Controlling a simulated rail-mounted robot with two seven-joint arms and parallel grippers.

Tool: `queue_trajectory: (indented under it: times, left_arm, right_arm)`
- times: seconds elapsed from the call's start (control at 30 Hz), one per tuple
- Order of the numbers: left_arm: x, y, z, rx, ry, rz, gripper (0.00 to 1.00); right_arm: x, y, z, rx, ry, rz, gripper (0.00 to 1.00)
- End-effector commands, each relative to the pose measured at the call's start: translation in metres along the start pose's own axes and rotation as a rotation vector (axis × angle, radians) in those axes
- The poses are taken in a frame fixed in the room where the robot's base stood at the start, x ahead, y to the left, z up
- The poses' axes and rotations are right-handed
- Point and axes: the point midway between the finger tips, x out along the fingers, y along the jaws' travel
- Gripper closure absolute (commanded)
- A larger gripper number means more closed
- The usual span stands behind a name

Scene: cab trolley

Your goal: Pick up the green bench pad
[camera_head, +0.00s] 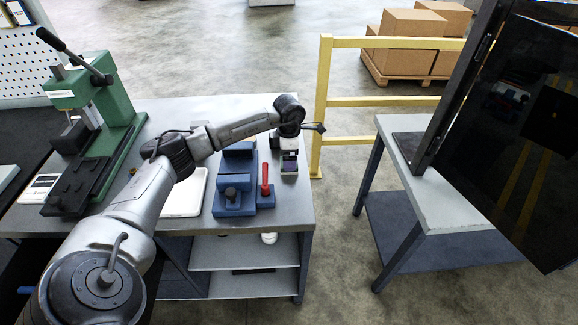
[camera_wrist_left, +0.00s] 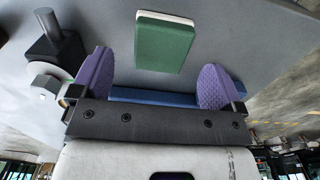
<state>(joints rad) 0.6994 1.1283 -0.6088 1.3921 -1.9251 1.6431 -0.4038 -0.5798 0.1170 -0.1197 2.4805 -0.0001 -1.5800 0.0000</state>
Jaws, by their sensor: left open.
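The green bench pad (camera_wrist_left: 164,46) shows in the left wrist view as a green block with a pale edge, lying on the grey bench top. My left gripper (camera_wrist_left: 158,85) has its two purple fingers spread wide, with the pad ahead of the gap between them and not touched. In the head view my left gripper (camera_head: 289,166) points down over the right part of the bench, right of the blue vise. I cannot make out the pad in the head view; my arm and gripper may hide it. My right gripper is not in view.
On the bench (camera_head: 296,215) are a blue vise (camera_head: 234,195), a red-handled tool (camera_head: 265,180), a white tray (camera_head: 186,196) and a green press (camera_head: 112,105). A yellow rail (camera_head: 322,95) stands behind. A second table (camera_head: 440,205) with a dark panel (camera_head: 520,130) is at right.

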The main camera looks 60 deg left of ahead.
Motion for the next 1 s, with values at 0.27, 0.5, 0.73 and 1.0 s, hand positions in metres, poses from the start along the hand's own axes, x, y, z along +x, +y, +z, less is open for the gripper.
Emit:
queue_trajectory:
  times: [0.27,0.5,0.73,1.0]
  left_arm:
    - [0.037,-0.001,0.001,0.0,0.001,-0.001,0.06]
    - [0.04,-0.001,0.001,0.0,0.0,0.0,0.06]
    - [0.04,-0.001,0.001,0.001,0.0,0.0,0.26]
    - [0.04,-0.001,0.001,0.0,0.0,0.0,0.51]
  right_arm:
    - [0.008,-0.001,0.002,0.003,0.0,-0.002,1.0]
    - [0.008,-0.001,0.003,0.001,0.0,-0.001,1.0]
    - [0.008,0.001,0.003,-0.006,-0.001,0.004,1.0]
    - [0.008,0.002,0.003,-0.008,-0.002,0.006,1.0]
